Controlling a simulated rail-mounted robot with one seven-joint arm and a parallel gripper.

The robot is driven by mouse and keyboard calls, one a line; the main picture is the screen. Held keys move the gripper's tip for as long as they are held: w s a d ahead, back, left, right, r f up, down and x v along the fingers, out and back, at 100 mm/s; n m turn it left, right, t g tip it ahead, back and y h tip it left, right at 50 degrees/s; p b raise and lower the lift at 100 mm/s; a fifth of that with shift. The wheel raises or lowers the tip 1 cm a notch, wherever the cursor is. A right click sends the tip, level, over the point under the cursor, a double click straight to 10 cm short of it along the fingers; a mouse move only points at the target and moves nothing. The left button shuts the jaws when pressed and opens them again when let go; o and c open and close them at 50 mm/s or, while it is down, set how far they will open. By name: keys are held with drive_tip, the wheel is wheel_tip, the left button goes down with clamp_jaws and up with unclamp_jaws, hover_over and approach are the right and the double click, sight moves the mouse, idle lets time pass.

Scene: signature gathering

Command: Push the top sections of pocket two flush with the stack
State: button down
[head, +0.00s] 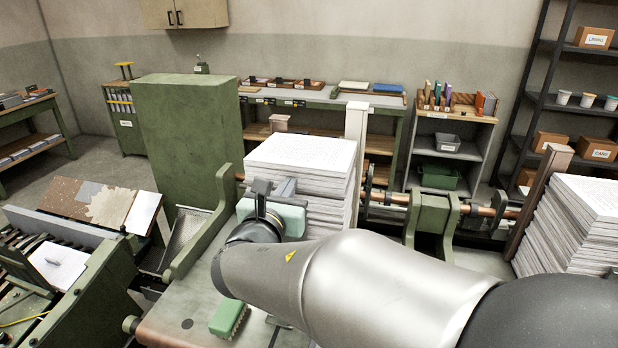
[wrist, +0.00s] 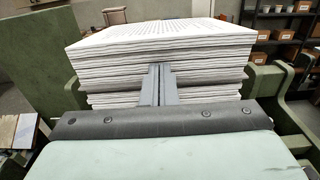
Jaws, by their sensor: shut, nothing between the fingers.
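A tall stack of white printed sections (head: 302,153) stands in the middle pocket, against a pale upright post (head: 355,125). In the wrist view the stack (wrist: 160,45) fills the upper middle. Its upper sections appear to jut out past the lower layers towards my gripper. My gripper (head: 285,187) is at the near face of the stack, partly hidden by its pale green housing. In the wrist view its two grey fingers (wrist: 158,82) are together, with nothing between them, and point at the upper sections. I cannot tell whether the tips touch the paper.
Another section stack (head: 575,225) stands at the right beside a brown post (head: 535,200). A green machine cabinet (head: 185,140) rises to the left of the middle stack. A copper-coloured rail (head: 395,197) runs behind.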

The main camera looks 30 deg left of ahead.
drive_tip(key=b+v, duration=0.1)
drive_tip(key=v, duration=0.6)
idle(0.4)
drive_tip(key=w+d+f+m+g+h, duration=0.25)
drive_tip(key=d+m, duration=0.25)
drive_tip(key=d, duration=0.5)
drive_tip(key=w+d+f+m+g+h, duration=0.25)
drive_tip(key=d+m+h, duration=0.2)
drive_tip(key=d, duration=0.45)
drive_tip(key=w+d+f+m+g+h, duration=0.1)
drive_tip(key=d+f+m+g+h, duration=0.25)
drive_tip(key=d+m, duration=0.45)
drive_tip(key=s+d+f+m+g, duration=0.2)
drive_tip(key=s+d+f+m, duration=0.1)
drive_tip(key=d, duration=0.3)
drive_tip(key=s+d+f+m+g, duration=0.2)
drive_tip(key=s+d+m+g, duration=0.1)
drive_tip(key=d, duration=0.4)
drive_tip(key=s+d+f+m+g+y, duration=0.3)
drive_tip(key=s+m, duration=0.6)
drive_tip(key=m, duration=0.6)
wheel_tip(320, 180, down, 2)
drive_tip(key=y, duration=0.3)
drive_tip(key=shift+s+f+y, duration=0.2)
drive_tip(key=shift+s+y, duration=0.15)
